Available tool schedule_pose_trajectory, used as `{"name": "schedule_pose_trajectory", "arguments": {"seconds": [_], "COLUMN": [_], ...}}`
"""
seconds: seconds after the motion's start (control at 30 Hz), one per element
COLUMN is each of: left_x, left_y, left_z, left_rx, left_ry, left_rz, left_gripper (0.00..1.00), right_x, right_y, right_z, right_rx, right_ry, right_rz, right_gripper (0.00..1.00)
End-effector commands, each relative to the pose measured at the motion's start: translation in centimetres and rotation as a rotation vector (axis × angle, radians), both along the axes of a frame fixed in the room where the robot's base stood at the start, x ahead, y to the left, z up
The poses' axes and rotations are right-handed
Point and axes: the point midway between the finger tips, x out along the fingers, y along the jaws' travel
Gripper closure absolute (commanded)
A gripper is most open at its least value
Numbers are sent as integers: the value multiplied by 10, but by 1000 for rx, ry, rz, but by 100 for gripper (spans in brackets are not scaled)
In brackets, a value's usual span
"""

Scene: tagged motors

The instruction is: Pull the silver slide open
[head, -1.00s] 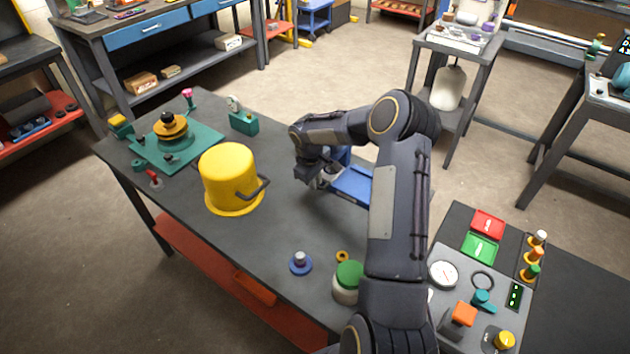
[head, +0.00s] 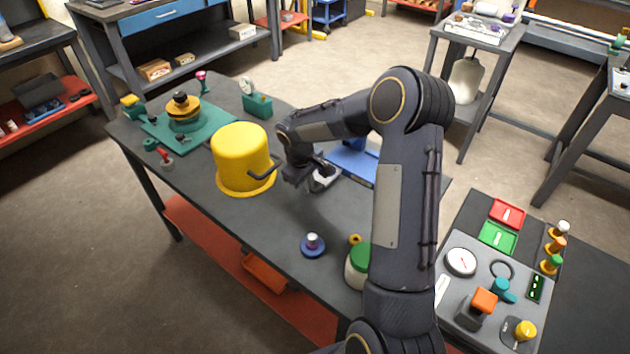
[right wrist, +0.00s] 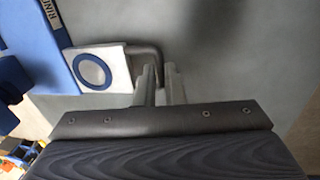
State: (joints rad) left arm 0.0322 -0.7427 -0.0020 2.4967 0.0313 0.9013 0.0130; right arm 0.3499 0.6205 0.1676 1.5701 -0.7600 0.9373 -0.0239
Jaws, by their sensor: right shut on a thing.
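The silver slide (head: 326,180) sticks out of the left end of a blue base (head: 352,164) on the dark table. In the right wrist view the slide (right wrist: 116,66) is a pale plate around a blue ring, beside the blue base (right wrist: 60,68). A grey bent handle (right wrist: 158,54) stands at its end. My right gripper (right wrist: 163,80) has its two fingers shut on this handle. In the head view my right gripper (head: 306,182) is low over the table at the slide's end, partly hidden by its own wrist. My left gripper is not in view.
A yellow pot-shaped cover (head: 240,155) with a dark handle stands close left of my right gripper. A blue round piece (head: 313,247) and a green-lidded jar (head: 357,268) stand nearer. A green fixture (head: 185,125) lies at the far left. Bare table lies between.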

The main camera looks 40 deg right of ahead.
Motion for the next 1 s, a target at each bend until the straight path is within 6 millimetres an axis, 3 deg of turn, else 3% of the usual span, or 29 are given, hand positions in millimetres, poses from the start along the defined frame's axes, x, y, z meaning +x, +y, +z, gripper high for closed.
{"name": "schedule_pose_trajectory", "arguments": {"seconds": [0.27, 0.3, 0.43, 0.77, 1.0], "left_x": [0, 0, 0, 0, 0], "left_y": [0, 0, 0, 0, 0], "left_z": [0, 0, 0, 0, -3], "left_rx": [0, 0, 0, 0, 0], "left_ry": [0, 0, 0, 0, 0], "left_rz": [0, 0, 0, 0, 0], "left_gripper": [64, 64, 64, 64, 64], "right_x": [0, 0, -1, 0, -1], "right_y": [3, 3, 3, 3, 9], "right_z": [0, 0, 0, 3, 37], "right_rx": [5, 4, 5, 4, 4], "right_ry": [1, 1, 2, 1, -2], "right_rz": [0, 0, 0, 0, 0], "right_gripper": [100, 87, 70, 69, 69]}}
